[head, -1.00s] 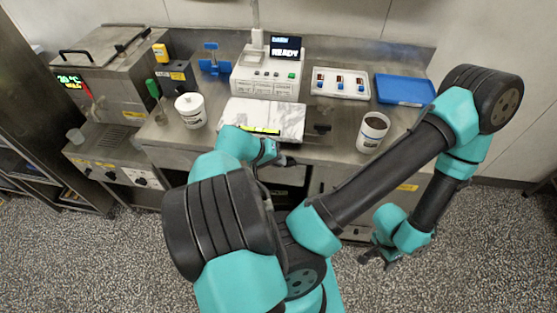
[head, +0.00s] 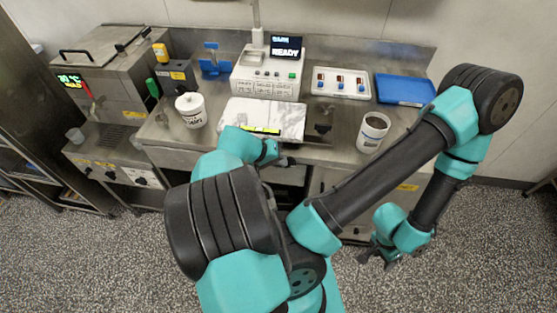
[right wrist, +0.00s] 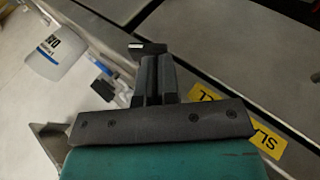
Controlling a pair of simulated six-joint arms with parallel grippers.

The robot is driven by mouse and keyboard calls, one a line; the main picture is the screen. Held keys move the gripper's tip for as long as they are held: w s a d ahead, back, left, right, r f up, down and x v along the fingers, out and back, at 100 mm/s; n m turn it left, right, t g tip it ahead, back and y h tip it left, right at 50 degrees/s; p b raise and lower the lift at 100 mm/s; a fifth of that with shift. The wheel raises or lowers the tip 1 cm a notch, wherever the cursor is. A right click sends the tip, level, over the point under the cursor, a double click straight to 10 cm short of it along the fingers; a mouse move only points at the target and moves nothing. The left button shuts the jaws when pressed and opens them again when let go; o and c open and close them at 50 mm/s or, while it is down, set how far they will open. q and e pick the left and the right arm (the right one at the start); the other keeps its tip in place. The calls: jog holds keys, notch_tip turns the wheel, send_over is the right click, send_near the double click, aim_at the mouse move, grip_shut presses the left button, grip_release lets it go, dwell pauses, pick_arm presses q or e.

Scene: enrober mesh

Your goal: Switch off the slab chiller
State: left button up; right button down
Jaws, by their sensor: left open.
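A white marbled slab (head: 275,117) lies on the steel bench, with a yellow label (head: 262,130) along its front edge. I cannot make out the chiller's switch.
A white machine with a READY display (head: 287,48) stands behind the slab. A blue tray (head: 405,89) lies at the back right. A steel machine (head: 105,75) stands at the left.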

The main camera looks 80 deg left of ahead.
aim_at(289, 159)
jog(key=shift+w+d, duration=0.25)
jog(key=shift+w, duration=0.4)
jog(key=s+r, duration=0.2)
jog(key=r, duration=0.1)
jog(key=shift+s+a+r, duration=0.1)
jog(key=shift+a+r, duration=0.05)
jog(key=shift+a, duration=0.25)
jog(key=v, duration=1)
jog(key=shift+s+a, duration=0.25)
jog(key=shift+s, duration=0.4)
